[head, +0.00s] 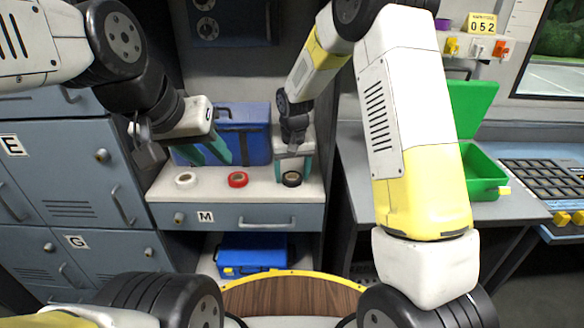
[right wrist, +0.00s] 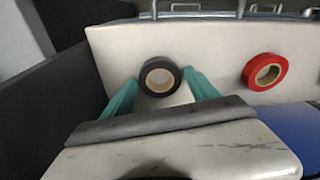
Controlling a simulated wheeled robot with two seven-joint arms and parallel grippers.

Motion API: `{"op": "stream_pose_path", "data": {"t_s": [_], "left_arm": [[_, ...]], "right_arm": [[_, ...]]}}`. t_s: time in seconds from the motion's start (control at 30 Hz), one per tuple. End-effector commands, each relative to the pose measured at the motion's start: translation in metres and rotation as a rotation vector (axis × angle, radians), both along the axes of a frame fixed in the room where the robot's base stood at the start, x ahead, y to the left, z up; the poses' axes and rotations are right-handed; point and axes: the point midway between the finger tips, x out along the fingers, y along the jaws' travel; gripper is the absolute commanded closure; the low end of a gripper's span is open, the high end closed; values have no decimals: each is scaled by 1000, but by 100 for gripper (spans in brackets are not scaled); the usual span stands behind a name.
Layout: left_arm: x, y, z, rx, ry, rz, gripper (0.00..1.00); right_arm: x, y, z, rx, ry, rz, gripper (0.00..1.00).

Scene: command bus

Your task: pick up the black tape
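The black tape (head: 291,184) lies flat near the right end of the white shelf top, under my right gripper (head: 293,166). The right wrist view shows the black tape (right wrist: 146,78) between the tips of the two teal fingers of my right gripper (right wrist: 161,88). The fingers are apart, one on each side of the roll, with a small gap visible at the left finger. Contact on the right side is hard to tell. My left gripper (head: 205,152) has its teal fingers spread and empty, above the left part of the shelf in front of the blue case.
A red tape (head: 238,180) and a white tape (head: 186,180) lie left of the black one on the shelf top (head: 265,195). A blue case (head: 243,135) stands behind. A dark wall bounds the shelf on the right. A green open box (head: 483,170) sits further right.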

Motion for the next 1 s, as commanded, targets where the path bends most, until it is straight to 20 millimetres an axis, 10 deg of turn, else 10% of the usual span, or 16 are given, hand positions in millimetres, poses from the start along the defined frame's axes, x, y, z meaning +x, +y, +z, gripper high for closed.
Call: {"op": "stream_pose_path", "data": {"t_s": [0.27, 0.87, 1.0], "left_arm": [[0, 0, 0, 0, 0, 0, 64], [0, 0, 0, 0, 0, 0, 64], [0, 0, 0, 0, 0, 0, 64]], "right_arm": [[0, 0, 0, 0, 0, 0, 85], [0, 0, 35, 1, -2, -1, 85], [-27, 1, 39, 0, 1, 3, 85]]}}
